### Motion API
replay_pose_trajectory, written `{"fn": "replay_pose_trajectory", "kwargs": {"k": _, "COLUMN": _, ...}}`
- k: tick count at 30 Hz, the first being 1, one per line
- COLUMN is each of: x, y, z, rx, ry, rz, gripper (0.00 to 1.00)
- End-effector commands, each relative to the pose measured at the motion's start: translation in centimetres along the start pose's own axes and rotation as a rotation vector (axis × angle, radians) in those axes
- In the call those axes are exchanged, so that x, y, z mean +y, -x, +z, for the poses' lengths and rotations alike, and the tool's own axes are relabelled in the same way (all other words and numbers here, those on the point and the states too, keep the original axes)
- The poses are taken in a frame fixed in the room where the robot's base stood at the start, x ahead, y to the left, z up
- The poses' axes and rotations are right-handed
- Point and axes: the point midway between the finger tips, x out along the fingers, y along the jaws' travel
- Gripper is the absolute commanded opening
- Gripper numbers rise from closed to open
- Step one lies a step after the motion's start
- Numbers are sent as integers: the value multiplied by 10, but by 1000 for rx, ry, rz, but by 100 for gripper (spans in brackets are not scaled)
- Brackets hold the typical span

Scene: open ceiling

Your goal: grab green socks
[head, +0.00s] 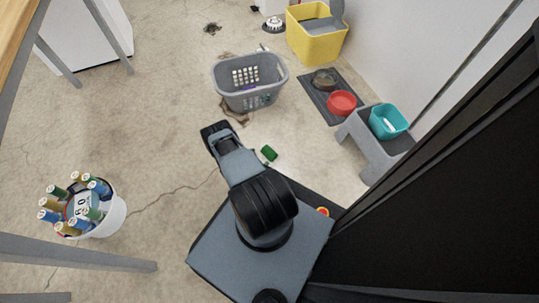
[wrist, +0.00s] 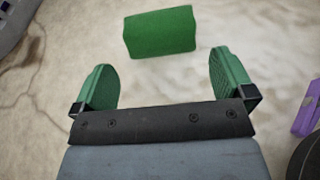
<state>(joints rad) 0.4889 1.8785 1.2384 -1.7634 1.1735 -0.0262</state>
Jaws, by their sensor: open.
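The green socks (head: 269,153) show as a small folded green bundle on the concrete floor, just right of my arm in the head view. In the wrist view the green socks (wrist: 160,32) lie ahead of my gripper, near the top middle. My gripper (wrist: 163,80) is open and empty, with its two green finger pads wide apart. The bundle is beyond the fingertips and not between them.
A grey laundry basket (head: 249,99) stands beyond the socks. A purple item (wrist: 308,108) lies right of my gripper. A grey stool (head: 363,158) holds a teal bin (head: 389,121) at right. Floor around the socks is mostly clear.

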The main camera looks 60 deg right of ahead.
Motion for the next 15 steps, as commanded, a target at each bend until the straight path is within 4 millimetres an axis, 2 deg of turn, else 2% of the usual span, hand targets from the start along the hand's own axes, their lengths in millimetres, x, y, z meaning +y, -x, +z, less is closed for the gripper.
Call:
{"fn": "replay_pose_trajectory", "kwargs": {"k": 7, "x": 0, "y": -16, "z": -1, "rx": 0, "ry": -1, "rz": -2, "gripper": 100}}
{"fn": "replay_pose_trajectory", "kwargs": {"k": 15, "x": 1, "y": -51, "z": -1, "rx": 1, "ry": -2, "rz": -3, "gripper": 100}}
